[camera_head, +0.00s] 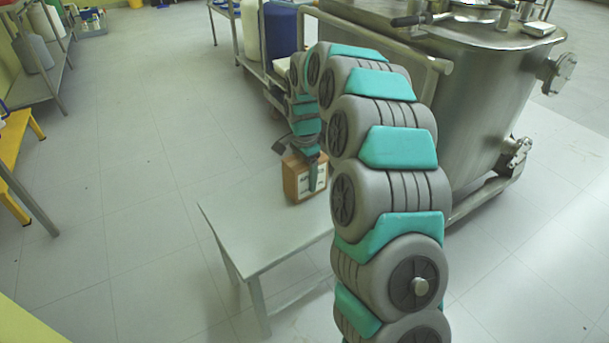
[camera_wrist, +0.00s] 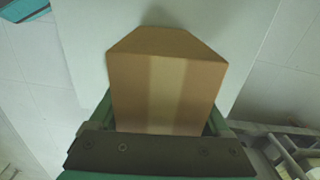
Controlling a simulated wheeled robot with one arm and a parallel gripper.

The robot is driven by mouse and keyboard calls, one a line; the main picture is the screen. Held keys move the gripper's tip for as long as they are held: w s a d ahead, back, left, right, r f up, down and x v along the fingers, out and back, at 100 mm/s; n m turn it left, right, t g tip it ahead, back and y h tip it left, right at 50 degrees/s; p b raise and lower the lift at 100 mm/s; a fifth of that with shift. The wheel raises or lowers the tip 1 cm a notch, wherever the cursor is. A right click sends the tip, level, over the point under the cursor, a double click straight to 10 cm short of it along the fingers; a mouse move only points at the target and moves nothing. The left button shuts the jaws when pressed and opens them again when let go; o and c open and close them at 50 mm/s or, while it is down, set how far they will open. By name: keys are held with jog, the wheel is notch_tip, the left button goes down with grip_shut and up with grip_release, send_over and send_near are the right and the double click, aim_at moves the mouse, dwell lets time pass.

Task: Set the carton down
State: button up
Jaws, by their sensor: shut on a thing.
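The carton (camera_head: 296,180) is a small brown box with a pale label on one side. In the wrist view the carton (camera_wrist: 165,80) shows a plain brown face with a lighter tape strip. My gripper (camera_head: 312,172) is shut on the carton, with a green finger on either side of it in the wrist view (camera_wrist: 160,118). The carton is over the far part of a low pale table (camera_head: 255,232). I cannot tell whether its underside touches the tabletop. My arm hides part of the table's right side.
A large steel vessel (camera_head: 485,95) stands right of the table. Behind is a rack with a blue drum (camera_head: 281,38) and a pale one. A yellow stool (camera_head: 14,150) and a shelf with containers (camera_head: 38,52) are at left. The near tabletop and left floor are clear.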

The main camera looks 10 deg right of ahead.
jog(key=shift+f, duration=0.1)
jog(key=o, duration=1.5)
notch_tip(320, 180, up, 12)
jog(key=shift+b, duration=0.35)
jog(key=shift+s+r, duration=0.2)
jog(key=shift+s, duration=0.15)
jog(key=s+a+r+n, duration=0.15)
jog(key=s+n, duration=0.55)
jog(key=s, duration=1.4)
jog(key=s+f+n, duration=0.1)
jog(key=s+n, duration=0.1)
jog(key=s, duration=0.5)
jog(key=s+d+f+n+g, duration=0.1)
jog(key=s+f+n, duration=0.1)
jog(key=s, duration=0.5)
jog(key=s+f+n, duration=0.2)
jog(key=s, duration=0.6)
jog(key=shift+d+g, duration=0.2)
jog(key=shift+g, duration=0.2)
